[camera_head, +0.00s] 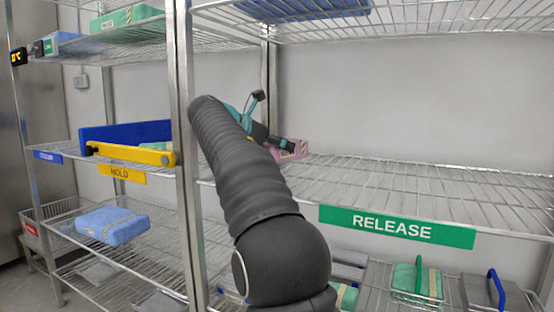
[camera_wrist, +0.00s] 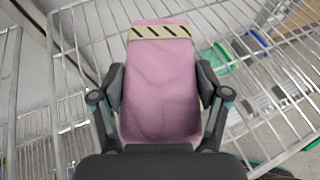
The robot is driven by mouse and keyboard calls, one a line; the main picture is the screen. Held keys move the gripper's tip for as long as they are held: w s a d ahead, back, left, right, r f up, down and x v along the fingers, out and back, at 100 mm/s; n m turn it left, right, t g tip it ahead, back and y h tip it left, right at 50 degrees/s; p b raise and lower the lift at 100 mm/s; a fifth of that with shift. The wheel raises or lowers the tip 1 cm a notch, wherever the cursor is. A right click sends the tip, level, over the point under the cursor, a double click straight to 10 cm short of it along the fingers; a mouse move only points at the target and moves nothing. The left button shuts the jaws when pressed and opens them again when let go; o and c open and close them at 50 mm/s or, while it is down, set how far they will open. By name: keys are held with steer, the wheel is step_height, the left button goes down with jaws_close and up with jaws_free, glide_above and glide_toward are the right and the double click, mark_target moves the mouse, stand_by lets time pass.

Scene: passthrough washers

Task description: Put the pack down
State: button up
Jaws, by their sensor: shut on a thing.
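A pink pack (camera_wrist: 160,85) with a black-striped beige band fills the middle of the wrist view. My gripper (camera_wrist: 160,88) is shut on it, one finger against each side. In the head view the pack (camera_head: 292,151) shows partly behind my gripper (camera_head: 283,146), near the left part of the wire shelf with the green RELEASE label (camera_head: 397,227). I cannot tell whether the pack touches the wires. My arm hides part of the shelf.
The RELEASE shelf (camera_head: 430,185) looks bare right of the pack. A metal post (camera_head: 186,150) stands left of my arm. The HOLD shelf (camera_head: 122,174) carries a blue bin (camera_head: 120,133) with a yellow front bar. Green packs (camera_head: 415,279) lie on the shelf below.

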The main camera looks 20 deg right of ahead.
mark_target(277, 157)
steer(key=shift+f+b, duration=0.55)
steer(key=shift+f, duration=1.3)
steer(key=shift+s+f, duration=0.1)
steer(key=o, duration=1.4)
steer(key=shift+a+r, duration=0.15)
steer(key=shift+r, duration=0.05)
steer(key=p+v, duration=0.1)
steer(key=v, duration=1)
steer(key=shift+s+a, duration=0.15)
steer(key=shift+a, duration=0.15)
